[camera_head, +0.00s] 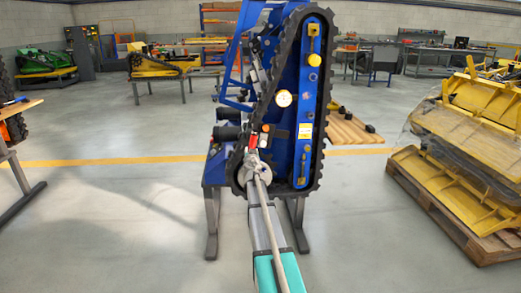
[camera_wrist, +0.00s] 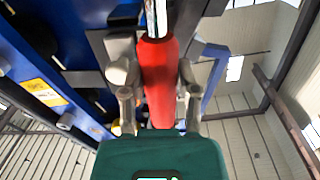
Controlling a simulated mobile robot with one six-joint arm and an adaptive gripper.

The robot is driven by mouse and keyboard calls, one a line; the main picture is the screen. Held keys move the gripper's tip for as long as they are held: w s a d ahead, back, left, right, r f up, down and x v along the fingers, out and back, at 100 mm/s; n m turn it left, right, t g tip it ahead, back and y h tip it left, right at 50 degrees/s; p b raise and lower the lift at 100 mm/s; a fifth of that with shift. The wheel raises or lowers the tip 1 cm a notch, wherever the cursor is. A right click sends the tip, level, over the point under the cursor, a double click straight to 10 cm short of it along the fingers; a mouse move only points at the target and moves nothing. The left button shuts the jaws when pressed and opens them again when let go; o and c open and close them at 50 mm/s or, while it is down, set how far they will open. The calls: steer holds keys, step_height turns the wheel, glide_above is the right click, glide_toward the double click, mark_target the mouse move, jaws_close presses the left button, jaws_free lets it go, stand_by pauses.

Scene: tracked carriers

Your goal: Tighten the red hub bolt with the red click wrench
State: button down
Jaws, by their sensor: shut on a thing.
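The red click wrench (camera_wrist: 159,75) stands upright in the wrist view, its red handle between my gripper's two fingers. Its bright metal shaft runs up out of the top of the picture. My gripper (camera_wrist: 160,108) is shut on the handle. In the head view a small red part (camera_head: 253,141), likely the wrench handle, shows beyond the end of my arm, in front of the tracked carrier (camera_head: 306,100). The round hub wheel (camera_head: 241,175) at the track's lower left is partly covered by my arm. I cannot make out the red hub bolt or the wrench head in either view.
The blue carrier stands with its track upright on a grey stand (camera_head: 211,230). A pallet (camera_head: 470,235) with yellow parts is at the right. A workbench edge (camera_head: 20,105) is at the left. The floor between them is clear.

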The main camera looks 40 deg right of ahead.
steer(key=shift+s+d, duration=0.1)
steer(key=shift+s+d+f+m, duration=0.2)
steer(key=shift+d+m, duration=0.15)
steer(key=shift+m, duration=0.15)
stand_by(0.4)
steer(key=shift+s+d+f+m+b, duration=0.35)
steer(key=shift+m+b, duration=0.2)
steer(key=shift+m, duration=0.05)
steer(key=shift+f+b, duration=0.3)
stand_by(0.8)
steer(key=shift+f+m+y, duration=0.25)
steer(key=shift+m+y, duration=0.15)
steer(key=shift+s+d+f+m+b, duration=0.1)
steer(key=shift+d+f+m+b, duration=0.1)
steer(key=shift+f+m+b, duration=0.4)
stand_by(0.5)
steer(key=shift+s+d+f, duration=0.1)
steer(key=shift+d+f, duration=0.05)
stand_by(0.6)
steer(key=shift+d+f+m+b, duration=0.1)
steer(key=shift+f+m+b, duration=0.1)
steer(key=shift+m+b, duration=0.25)
